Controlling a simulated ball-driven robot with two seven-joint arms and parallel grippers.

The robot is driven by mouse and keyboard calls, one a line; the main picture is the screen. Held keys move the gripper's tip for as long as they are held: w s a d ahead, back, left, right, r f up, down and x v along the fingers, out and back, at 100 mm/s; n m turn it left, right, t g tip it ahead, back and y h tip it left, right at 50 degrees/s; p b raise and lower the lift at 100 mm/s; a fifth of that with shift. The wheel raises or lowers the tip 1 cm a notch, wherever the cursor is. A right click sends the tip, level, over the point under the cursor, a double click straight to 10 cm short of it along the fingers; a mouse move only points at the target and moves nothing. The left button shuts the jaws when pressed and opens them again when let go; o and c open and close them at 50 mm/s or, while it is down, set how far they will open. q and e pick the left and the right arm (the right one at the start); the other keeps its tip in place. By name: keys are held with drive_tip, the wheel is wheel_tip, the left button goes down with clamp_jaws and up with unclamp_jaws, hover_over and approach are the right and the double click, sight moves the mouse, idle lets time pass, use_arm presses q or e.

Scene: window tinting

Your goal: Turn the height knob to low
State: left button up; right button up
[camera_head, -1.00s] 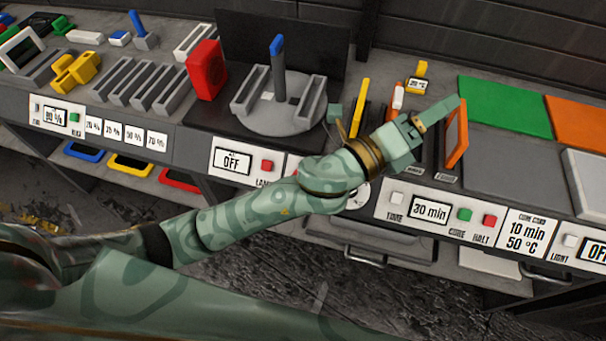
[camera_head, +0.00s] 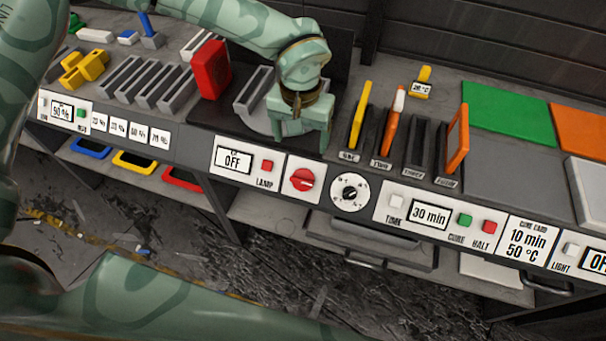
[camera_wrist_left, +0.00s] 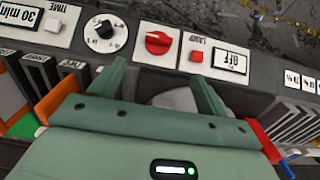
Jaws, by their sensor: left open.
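Two knobs sit on the front panel, with no readable label saying which sets height. A red knob (camera_head: 303,180) is on a white plate, its grip roughly crosswise; it also shows in the left wrist view (camera_wrist_left: 159,42). To its right is a black knob (camera_head: 350,193) on a round white dial with small marks too fine to read; it also shows in the left wrist view (camera_wrist_left: 106,30). My left gripper (camera_head: 300,143) is open and empty, fingers down, above and behind the red knob, apart from it. In the left wrist view its fingers (camera_wrist_left: 158,75) straddle the red knob's direction. My right gripper is out of view.
An OFF display (camera_head: 233,160) and red lamp button (camera_head: 266,166) are left of the red knob. A 30 min display (camera_head: 430,215) is right of the dial. Racks with a yellow piece (camera_head: 360,115) and orange pieces (camera_head: 457,140) stand close right of the gripper. A red block (camera_head: 210,70) stands left.

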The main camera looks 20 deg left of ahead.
sight(302, 179)
use_arm(q)
wheel_tip(302, 179, down, 14)
drive_tip(key=shift+d+f+b, duration=0.1)
drive_tip(key=shift+f+b, duration=0.05)
drive_tip(key=shift+b, duration=0.8)
drive_tip(key=c, duration=1)
